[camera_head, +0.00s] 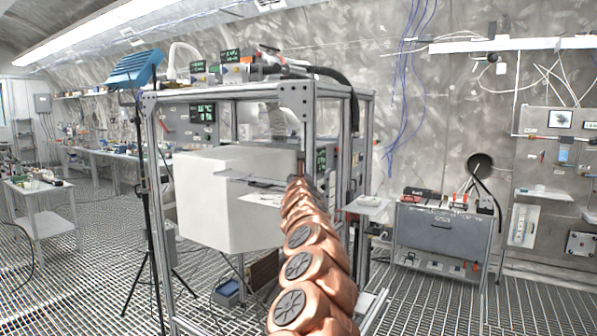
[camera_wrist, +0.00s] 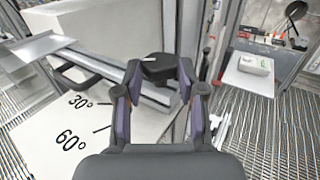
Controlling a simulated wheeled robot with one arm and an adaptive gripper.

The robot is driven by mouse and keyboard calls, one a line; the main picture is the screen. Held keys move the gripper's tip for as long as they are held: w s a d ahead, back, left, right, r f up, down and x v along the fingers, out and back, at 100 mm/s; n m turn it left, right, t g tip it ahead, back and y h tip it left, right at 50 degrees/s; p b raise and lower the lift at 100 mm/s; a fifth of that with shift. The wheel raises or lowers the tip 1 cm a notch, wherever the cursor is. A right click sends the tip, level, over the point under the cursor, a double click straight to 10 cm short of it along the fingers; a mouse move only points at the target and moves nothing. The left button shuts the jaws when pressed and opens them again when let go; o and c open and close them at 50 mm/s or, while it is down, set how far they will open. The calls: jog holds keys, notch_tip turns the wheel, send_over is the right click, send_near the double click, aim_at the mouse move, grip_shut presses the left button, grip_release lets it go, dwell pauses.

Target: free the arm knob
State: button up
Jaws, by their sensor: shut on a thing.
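A black arm knob (camera_wrist: 158,68) sits between the fingertips of my gripper (camera_wrist: 160,72) in the wrist view, and the fingers are shut on it. The knob is at the end of a grey metal bar (camera_wrist: 100,67) that runs to the upper left. A white plate (camera_wrist: 55,130) marked 30° and 60° lies below the bar. In the head view my copper-coloured arm reaches to the metal frame (camera_head: 308,200) beside a large white block (camera_head: 205,205). The knob and the fingers are too small or hidden to make out there.
A flat metal plate (camera_wrist: 35,47) lies at the left in the wrist view. Frame posts stand close around my gripper. A grey cabinet (camera_head: 440,238) stands at the right, and a tripod (camera_head: 150,220) stands left of the frame. Grated floor is open at the front left.

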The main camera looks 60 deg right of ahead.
jog(key=shift+s+d+r+n+t+y+p, duration=0.15)
jog(key=shift+n+t+y+p, duration=0.55)
jog(key=shift+p, duration=0.8)
jog(key=shift+s+d+r+n+t+y+p, duration=0.15)
jog(key=shift+n+t+y+p, duration=0.5)
jog(key=shift+p, duration=0.8)
jog(key=y+p, duration=0.1)
jog(key=n+t+y+p, duration=0.2)
jog(key=shift+s+d+f+t, duration=0.15)
jog(key=shift+d+f+t, duration=0.05)
jog(key=shift+f+t, duration=0.05)
jog(key=shift+s+d+n+t+y+p, duration=0.1)
jog(key=shift+d+n+t+y+p, duration=0.3)
jog(key=shift+n+y, duration=0.9)
jog(key=shift+a+n+t+y+p, duration=0.1)
jog(key=shift+n+t+y, duration=0.7)
jog(key=shift+y, duration=0.85)
jog(key=shift+d+n+y, duration=0.1)
jog(key=shift+n+y, duration=0.25)
jog(key=shift+y, duration=0.15)
jog(key=shift+r+n+y, duration=0.2)
jog(key=shift+n+y, duration=0.2)
jog(key=shift+y, duration=0.2)
jog(key=o, duration=1.1)
jog(key=shift+f, duration=0.15)
jog(key=shift+o, duration=0.2)
jog(key=shift+a+m+h, duration=0.25)
jog(key=shift+m+h, duration=0.55)
jog(key=shift+h, duration=0.4)
